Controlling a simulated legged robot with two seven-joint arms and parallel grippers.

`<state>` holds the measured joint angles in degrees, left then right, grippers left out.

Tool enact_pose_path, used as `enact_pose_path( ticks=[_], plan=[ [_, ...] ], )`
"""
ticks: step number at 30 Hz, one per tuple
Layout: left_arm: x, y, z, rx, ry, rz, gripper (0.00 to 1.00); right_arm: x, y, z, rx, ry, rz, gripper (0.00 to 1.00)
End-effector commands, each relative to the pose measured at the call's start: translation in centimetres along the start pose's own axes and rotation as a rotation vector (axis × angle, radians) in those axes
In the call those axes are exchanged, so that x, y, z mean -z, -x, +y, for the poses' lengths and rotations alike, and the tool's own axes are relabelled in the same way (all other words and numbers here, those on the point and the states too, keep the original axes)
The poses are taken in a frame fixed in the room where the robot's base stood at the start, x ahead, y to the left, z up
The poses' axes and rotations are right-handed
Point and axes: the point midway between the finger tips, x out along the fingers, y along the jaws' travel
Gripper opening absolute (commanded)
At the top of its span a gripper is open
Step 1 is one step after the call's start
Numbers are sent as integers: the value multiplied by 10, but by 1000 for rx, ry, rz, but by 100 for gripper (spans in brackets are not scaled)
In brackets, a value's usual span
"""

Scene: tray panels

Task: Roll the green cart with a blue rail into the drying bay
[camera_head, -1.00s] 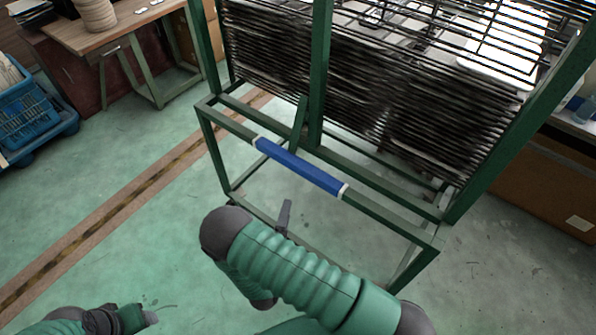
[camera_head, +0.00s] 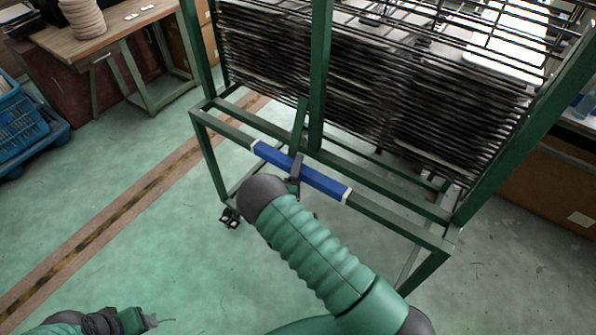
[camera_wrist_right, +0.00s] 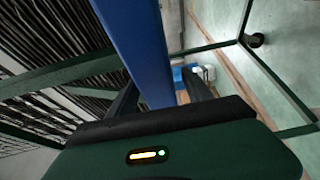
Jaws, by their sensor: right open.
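The green cart (camera_head: 318,90) is a tall metal frame filled with dark wire racks. Its blue rail (camera_head: 325,182) runs along the near lower bar between two white bands. My right gripper (camera_head: 296,173) is at the middle of the rail, partly hidden by my own forearm. In the right wrist view the blue rail (camera_wrist_right: 138,45) passes between the two open fingers (camera_wrist_right: 160,95); I cannot tell whether they touch it. My left gripper (camera_head: 148,319) is low at the left, away from the cart, and its jaws are too small to read.
A striped floor line (camera_head: 130,200) runs diagonally left of the cart. A wooden table (camera_head: 110,37) stands at the back left, with a blue crate (camera_head: 22,130) at the left edge. A brown cabinet (camera_head: 545,190) is at the right.

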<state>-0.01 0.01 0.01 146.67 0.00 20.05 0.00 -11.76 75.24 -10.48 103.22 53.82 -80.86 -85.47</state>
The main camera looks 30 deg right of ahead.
Motion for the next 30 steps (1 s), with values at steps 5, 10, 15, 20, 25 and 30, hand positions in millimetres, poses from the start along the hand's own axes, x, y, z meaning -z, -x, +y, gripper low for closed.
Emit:
enact_pose_path(
  ticks=[5,10,15,20,25,30],
  plan=[
    [0,0,0,0,0,0,59,0,-1,0,1,0,0,59],
    [0,0,0,0,0,0,59,0,0,0,1,0,-1,39],
    [0,0,0,0,0,0,59,0,0,0,2,0,-1,17],
    [0,0,0,0,0,0,59,-1,0,-1,3,0,-2,0],
    [0,0,0,0,0,0,59,-1,0,-2,4,1,-3,0],
    [0,0,0,0,0,0,59,-1,0,-2,5,1,-3,0]
  ],
)
